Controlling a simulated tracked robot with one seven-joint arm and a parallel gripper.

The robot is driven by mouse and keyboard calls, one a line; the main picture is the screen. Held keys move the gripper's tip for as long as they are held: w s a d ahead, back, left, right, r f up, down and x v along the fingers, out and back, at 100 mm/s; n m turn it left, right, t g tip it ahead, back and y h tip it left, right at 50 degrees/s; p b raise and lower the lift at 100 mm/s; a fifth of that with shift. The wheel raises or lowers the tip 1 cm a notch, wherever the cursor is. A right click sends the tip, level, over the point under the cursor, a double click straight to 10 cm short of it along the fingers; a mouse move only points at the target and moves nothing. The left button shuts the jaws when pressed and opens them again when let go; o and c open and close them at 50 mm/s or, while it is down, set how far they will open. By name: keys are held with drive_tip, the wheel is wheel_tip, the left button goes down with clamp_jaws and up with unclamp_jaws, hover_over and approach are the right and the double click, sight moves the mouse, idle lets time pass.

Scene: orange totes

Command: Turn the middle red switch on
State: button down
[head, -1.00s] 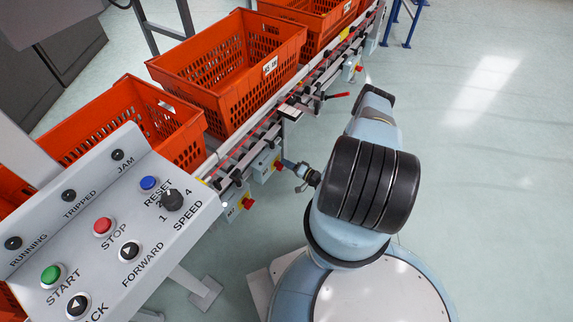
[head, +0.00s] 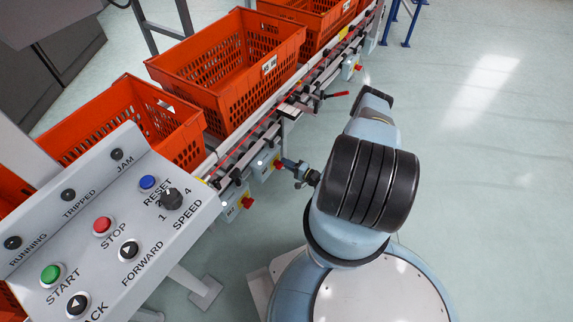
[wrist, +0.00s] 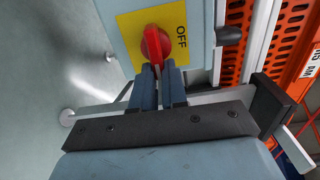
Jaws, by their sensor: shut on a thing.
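The middle red switch (wrist: 155,45) is a rotary handle on a yellow plate (wrist: 128,30) marked OFF, fixed to a grey-blue box. The word OFF is right of the handle in the wrist view. The handle runs roughly up and down there. My gripper (wrist: 158,70) is shut on the handle's near end, with its two fingers close together. In the head view the middle switch (head: 278,165) sits on its box under the conveyor rail, and my gripper (head: 288,164) reaches it from the right. My fingertips are small there.
A nearer red switch (head: 248,202) and a farther one (head: 358,68) sit along the same rail. Orange totes (head: 225,75) stand on the conveyor. A control panel (head: 120,210) fills the left front. The floor (head: 490,170) on the right is clear.

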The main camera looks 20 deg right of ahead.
drive_tip(key=shift+d+f, duration=0.15)
drive_tip(key=shift+d, duration=0.05)
drive_tip(key=c, duration=1.2)
unclamp_jaws()
drive_tip(key=shift+a, duration=0.15)
drive_tip(key=shift+o, duration=0.2)
drive_tip(key=v, duration=1.3)
drive_tip(key=shift+s, duration=0.35)
